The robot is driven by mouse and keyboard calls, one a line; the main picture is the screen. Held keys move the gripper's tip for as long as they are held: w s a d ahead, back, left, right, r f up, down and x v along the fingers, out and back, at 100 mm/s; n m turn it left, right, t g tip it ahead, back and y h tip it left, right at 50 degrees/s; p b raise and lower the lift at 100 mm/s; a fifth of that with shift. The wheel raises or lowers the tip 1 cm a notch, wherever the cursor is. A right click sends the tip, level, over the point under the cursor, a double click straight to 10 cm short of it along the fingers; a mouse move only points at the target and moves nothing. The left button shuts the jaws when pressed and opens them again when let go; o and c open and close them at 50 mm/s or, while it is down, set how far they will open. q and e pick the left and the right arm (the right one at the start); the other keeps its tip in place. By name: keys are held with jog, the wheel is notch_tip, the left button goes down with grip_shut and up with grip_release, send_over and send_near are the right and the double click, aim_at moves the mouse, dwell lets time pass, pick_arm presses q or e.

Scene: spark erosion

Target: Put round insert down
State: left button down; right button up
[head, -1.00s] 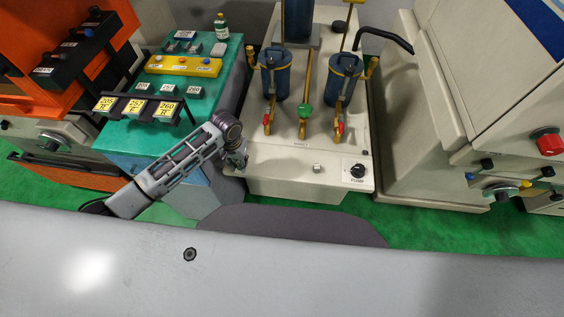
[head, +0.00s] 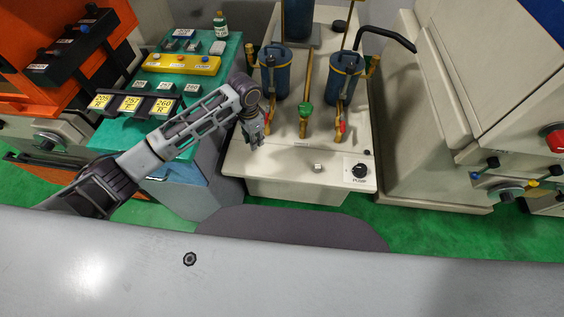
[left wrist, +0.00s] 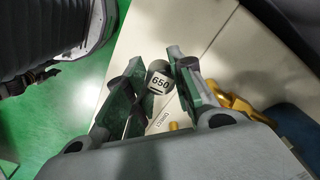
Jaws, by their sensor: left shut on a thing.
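My left gripper (head: 256,140) hangs over the left front of the cream pump unit (head: 290,160), beside the brass valve at the foot of the left blue canister. In the left wrist view its two fingers (left wrist: 155,88) are closed on the round insert (left wrist: 160,80), a small dark grey cylinder with a white label reading 650. The insert appears held above the cream surface, but the exact gap cannot be told. In the head view the insert cannot be made out at the fingertips. My right gripper is not in view.
Two blue canisters (head: 274,80) with brass valves stand behind the gripper. A green-topped bench (head: 125,140) with a yellow block (head: 183,64) and several labelled grey blocks is at left. A PUMP knob (head: 360,171) and small square button (head: 318,168) sit at the unit's front.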

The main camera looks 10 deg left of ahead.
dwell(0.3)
pick_arm(q)
send_over(257, 159)
jog(key=shift+f, duration=3.1)
jog(key=shift+w+f, duration=0.1)
jog(key=shift+f, duration=1.8)
jog(key=c, duration=1.2)
grip_release()
jog(key=shift+f, duration=0.1)
notch_tip(257, 159, up, 12)
jog(key=shift+r, duration=0.15)
